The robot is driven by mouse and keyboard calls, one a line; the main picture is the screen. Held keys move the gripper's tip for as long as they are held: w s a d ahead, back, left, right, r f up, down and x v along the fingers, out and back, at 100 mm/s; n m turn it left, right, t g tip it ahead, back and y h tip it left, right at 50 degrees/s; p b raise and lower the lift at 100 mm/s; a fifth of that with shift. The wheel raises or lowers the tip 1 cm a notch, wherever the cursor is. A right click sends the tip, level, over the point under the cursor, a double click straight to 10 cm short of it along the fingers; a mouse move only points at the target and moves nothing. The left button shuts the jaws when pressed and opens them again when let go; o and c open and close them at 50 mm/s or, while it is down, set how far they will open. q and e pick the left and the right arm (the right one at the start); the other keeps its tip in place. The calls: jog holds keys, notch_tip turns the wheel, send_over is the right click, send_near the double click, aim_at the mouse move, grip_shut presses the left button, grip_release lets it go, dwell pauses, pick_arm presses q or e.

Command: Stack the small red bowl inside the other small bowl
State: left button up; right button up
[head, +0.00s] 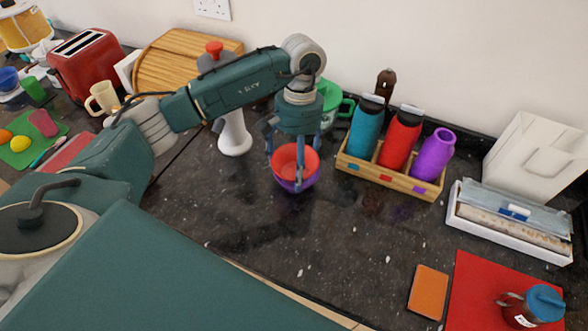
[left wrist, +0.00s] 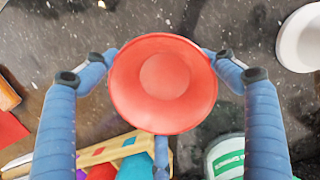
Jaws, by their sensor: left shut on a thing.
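The small red bowl (head: 296,160) is upright between the fingers of my left gripper (head: 294,158), which is shut on it. The left wrist view shows the red bowl (left wrist: 164,83) from above, with blue fingers of the left gripper (left wrist: 165,78) at its rim on either side. The small purple bowl (head: 297,185) shows directly under the red one in the head view, on the dark counter. The red bowl is in it or just over it; I cannot tell how deep it sits. The red bowl hides the purple one in the wrist view. My right gripper is not in view.
A wooden rack (head: 428,187) with teal, red and purple bottles stands close on the right. A green mug (head: 330,97) is behind the bowls. A white stand (head: 235,136) is to the left. Dark counter (head: 340,235) in front of the bowls is clear.

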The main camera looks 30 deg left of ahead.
aim_at(294, 175)
pick_arm(q)
jog(key=shift+s+f, duration=0.3)
jog(key=shift+f, duration=0.35)
jog(key=shift+s+f, duration=0.3)
jog(key=shift+f, duration=0.3)
jog(key=c, duration=0.4)
jog(key=shift+s+d+f, duration=0.1)
jog(key=shift+d, duration=0.05)
jog(key=shift+c, duration=0.7)
jog(key=shift+f, duration=0.1)
jog(key=o, duration=1.7)
jog(key=shift+w+f, duration=0.15)
jog(key=shift+w, duration=0.1)
jog(key=shift+o, duration=0.5)
jog(key=shift+w+f, duration=0.15)
jog(key=shift+w, duration=0.15)
jog(key=shift+s+r, duration=0.15)
jog(key=shift+r, duration=0.05)
jog(key=shift+a+r, duration=0.1)
jog(key=shift+a, duration=0.15)
